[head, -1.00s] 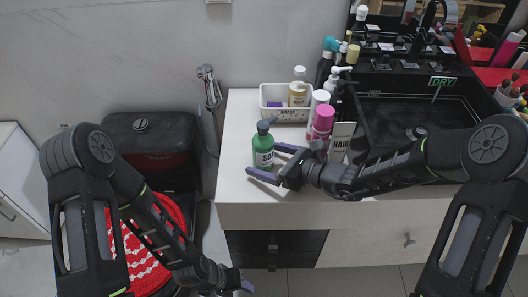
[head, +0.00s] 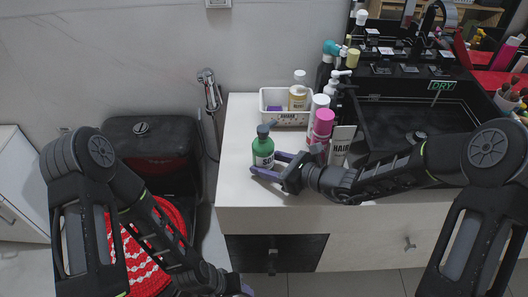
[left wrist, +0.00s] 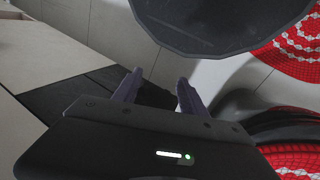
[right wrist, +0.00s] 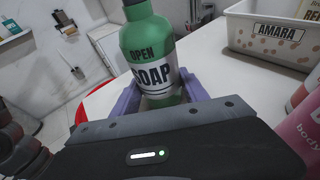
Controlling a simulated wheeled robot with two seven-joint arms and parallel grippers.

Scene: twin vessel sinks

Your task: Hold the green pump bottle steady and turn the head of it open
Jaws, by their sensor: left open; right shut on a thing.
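The green pump bottle (head: 263,149) stands upright on the white counter near its left edge, with a dark grey-blue pump head (head: 264,128) on top. In the right wrist view the bottle (right wrist: 148,44) shows a label reading "OPEN SOAP"; its pump head is out of that view. My right gripper (head: 266,166) is shut on the bottle's body from the right, one finger on each side. My left gripper (left wrist: 157,85) is open and empty, low beside the counter's front left, well below the bottle; in the head view its fingers are partly cut off at the bottom edge.
Behind the bottle is a white basket (head: 284,120) with small items. Right of it stand a pink bottle (head: 320,130), a hair tube (head: 342,143) and other bottles. The black sink (head: 410,115) is farther right. A red-and-white object (head: 150,245) lies below left. The space left of the bottle is clear.

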